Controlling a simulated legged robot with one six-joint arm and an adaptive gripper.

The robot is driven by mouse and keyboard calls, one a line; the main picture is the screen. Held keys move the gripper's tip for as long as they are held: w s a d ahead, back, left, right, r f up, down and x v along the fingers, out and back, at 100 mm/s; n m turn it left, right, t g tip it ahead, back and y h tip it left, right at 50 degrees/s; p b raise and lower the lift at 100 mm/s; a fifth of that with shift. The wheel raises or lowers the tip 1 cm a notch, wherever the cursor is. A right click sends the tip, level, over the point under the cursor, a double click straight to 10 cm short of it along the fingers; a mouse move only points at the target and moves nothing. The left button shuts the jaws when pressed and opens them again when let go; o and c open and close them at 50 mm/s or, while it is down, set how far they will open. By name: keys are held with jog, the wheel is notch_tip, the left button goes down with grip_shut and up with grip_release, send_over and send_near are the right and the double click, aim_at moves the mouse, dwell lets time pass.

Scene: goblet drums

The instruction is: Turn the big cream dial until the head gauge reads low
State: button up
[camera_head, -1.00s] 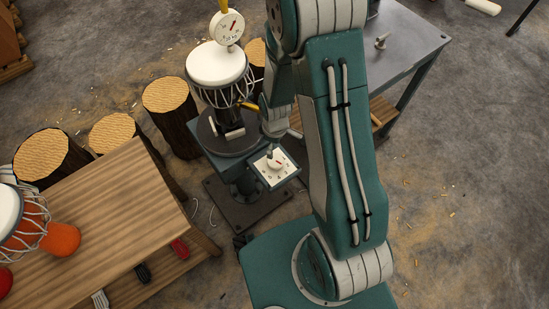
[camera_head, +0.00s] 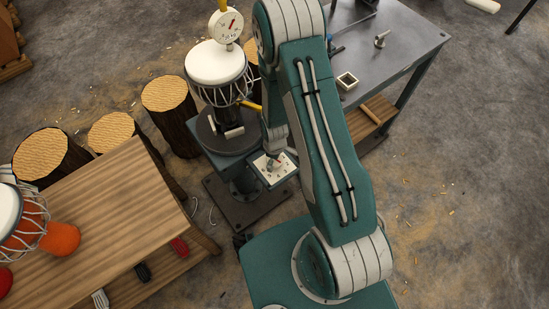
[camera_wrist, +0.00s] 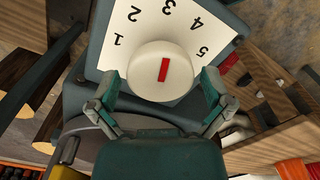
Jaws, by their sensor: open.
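The cream dial (camera_wrist: 150,82) is round with a red bar (camera_wrist: 164,69). It sits on a white plate (camera_wrist: 110,55) numbered 1 to 5, and the bar lines up roughly with the 3. My gripper (camera_wrist: 160,90) is open, with one finger on each side of the dial's near part. I cannot tell whether the fingers touch it. In the head view the plate (camera_head: 285,178) is on the stand's front, and my arm partly hides the dial. The round head gauge (camera_head: 226,27) stands over the white drum head (camera_head: 214,62), its red needle pointing up and right; its figures are too small to read.
A wooden bench (camera_head: 110,225) with another drum is at the left. Several log stumps (camera_head: 168,93) stand behind it. A grey metal table (camera_head: 400,45) with a small open box (camera_head: 347,81) is at the right. The floor at the right is clear.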

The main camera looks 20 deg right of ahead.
jog(key=c, duration=1)
jog(key=shift+o, duration=0.2)
jog(key=m, duration=0.3)
jog(key=shift+m, duration=2.3)
jog(key=shift+s, duration=0.1)
